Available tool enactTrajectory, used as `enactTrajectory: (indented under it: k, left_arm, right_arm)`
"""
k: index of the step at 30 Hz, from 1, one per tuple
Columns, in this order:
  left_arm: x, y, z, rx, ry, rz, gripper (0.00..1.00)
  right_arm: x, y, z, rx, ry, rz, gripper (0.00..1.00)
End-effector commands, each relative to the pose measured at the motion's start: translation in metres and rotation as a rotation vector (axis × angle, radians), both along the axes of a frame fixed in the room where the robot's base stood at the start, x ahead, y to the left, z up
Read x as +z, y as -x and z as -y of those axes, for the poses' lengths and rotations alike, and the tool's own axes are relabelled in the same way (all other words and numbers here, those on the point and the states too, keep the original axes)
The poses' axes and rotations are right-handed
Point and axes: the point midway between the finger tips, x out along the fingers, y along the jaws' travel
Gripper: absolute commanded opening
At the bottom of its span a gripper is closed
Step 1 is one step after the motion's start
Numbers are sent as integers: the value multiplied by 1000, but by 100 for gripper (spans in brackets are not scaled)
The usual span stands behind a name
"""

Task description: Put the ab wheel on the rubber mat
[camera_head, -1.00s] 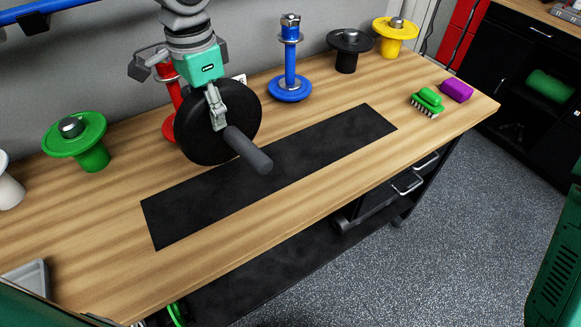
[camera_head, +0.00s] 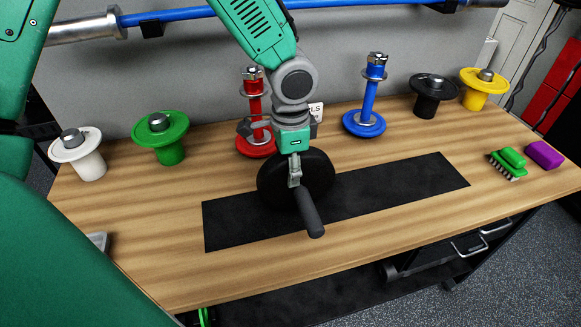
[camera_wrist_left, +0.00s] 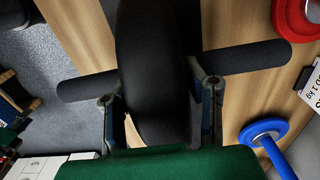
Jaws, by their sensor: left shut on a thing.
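The ab wheel (camera_head: 322,172) is a black wheel with a dark grey handle. It is upright at the back edge of the black rubber mat (camera_head: 400,190), overlapping the mat in the head view; I cannot tell whether it touches the mat. My left gripper (camera_head: 295,175) comes down from above and is shut on the ab wheel. In the left wrist view the wheel (camera_wrist_left: 153,70) fills the space between the two fingers (camera_wrist_left: 160,95), with its handle sticking out on both sides. My right gripper is not in view.
Behind the mat stand a red stand (camera_head: 255,140), a blue stand (camera_head: 365,122) and green (camera_head: 160,135), white (camera_head: 80,155), black (camera_head: 434,95) and yellow (camera_head: 483,88) flanged pieces. The wooden bench's (camera_head: 150,255) front is clear.

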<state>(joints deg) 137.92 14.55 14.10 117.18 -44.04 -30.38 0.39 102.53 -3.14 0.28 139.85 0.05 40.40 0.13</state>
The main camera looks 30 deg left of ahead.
Motion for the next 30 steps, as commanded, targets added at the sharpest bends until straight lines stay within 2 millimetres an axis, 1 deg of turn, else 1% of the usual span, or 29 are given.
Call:
enactTrajectory:
  k: [5, 8, 9, 10, 11, 19, 23, 26, 30]
  left_arm:
    - [1, -1, 1, 0, 6, 7, 0]
    - [-2, -1, -1, 0, 7, 6, 0]
    - [-3, -1, -1, 0, 6, 4, 45]
    - [-3, -1, -1, 0, 6, 4, 55]
    - [-3, -1, -1, 0, 6, 4, 59]
    - [-2, -1, -1, 0, 6, 4, 59]
    - [5, -1, -1, 0, 6, 5, 59]
    - [20, -2, 0, 0, 6, 8, 59]
    - [51, -2, 0, 2, 6, 10, 59]
  right_arm:
    - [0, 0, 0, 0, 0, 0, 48]
    - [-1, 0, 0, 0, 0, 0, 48]
    - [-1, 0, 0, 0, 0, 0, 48]
    - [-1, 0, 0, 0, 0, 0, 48]
    - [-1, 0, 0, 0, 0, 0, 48]
    - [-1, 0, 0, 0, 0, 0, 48]
    - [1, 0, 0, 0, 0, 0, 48]
    - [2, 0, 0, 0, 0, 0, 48]
    - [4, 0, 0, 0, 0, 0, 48]
